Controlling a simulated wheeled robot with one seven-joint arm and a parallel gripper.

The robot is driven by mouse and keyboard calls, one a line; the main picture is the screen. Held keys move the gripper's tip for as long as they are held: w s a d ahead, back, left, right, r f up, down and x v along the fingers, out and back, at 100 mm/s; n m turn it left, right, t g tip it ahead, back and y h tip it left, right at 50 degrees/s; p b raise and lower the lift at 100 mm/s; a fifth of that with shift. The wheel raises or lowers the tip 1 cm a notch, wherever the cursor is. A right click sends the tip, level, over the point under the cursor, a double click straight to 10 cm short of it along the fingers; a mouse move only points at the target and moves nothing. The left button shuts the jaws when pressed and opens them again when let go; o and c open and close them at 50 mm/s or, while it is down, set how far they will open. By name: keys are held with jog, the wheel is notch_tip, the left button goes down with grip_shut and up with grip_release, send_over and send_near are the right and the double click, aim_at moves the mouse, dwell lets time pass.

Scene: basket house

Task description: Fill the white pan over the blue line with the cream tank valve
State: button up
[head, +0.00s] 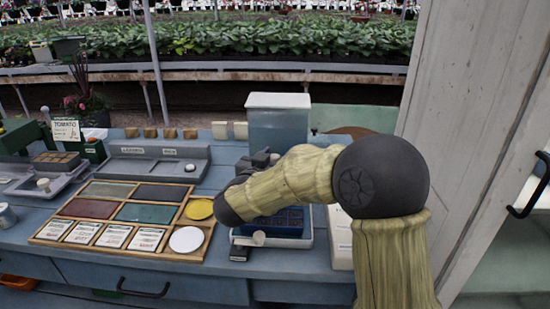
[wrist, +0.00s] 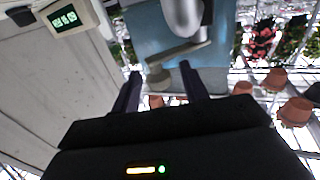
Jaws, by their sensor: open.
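A clear tank (head: 278,128) of bluish water with a white lid stands at the back of the bench; its blue wall also shows in the wrist view (wrist: 148,32). In the wrist view, a pale cream lever (wrist: 178,54) below a rounded grey-white fitting (wrist: 184,14) appears to be the tank valve. My gripper (wrist: 162,84) is open and empty, its fingers pointing toward the lever, apparently short of it. My arm hides the valve in the head view. A white pan (head: 286,243) shows as a rim around a dark blue cell tray (head: 284,225). The blue line and water level are not visible.
A wooden tray of coloured tiles (head: 145,207) lies left of the pan. A white box (head: 340,238) stands right of it, partly behind my arm. A pale wall panel (head: 465,120) rises at right. A green-digit display (wrist: 65,18) shows in the wrist view.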

jog(key=shift+w, duration=0.1)
jog(key=c, duration=0.9)
jog(key=shift+c, duration=0.2)
jog(key=shift+w+d+n+y, duration=0.1)
jog(key=shift+d+n+y, duration=0.05)
jog(key=shift+n+y, duration=0.2)
jog(key=shift+w+d+n+t+y, duration=0.2)
jog(key=shift+n+t+y, duration=0.3)
jog(key=shift+y, duration=0.45)
jog(key=shift+w+d+f+n+g+y+b, duration=0.15)
jog(key=shift+w+n+y+b, duration=0.3)
jog(key=shift+n+y+b, duration=0.8)
jog(key=shift+w+d+r+n+g+y+b, duration=0.15)
jog(key=shift+w+n+y, duration=0.5)
jog(key=shift+y, duration=1.3)
jog(key=shift+w+d+f+n+g+y+b, duration=0.2)
jog(key=shift+n+y+b, duration=0.6)
jog(key=shift+n+y, duration=0.65)
jog(key=shift+w+a+r+y, duration=0.1)
jog(key=shift+r+y, duration=0.05)
jog(key=shift+y, duration=0.3)
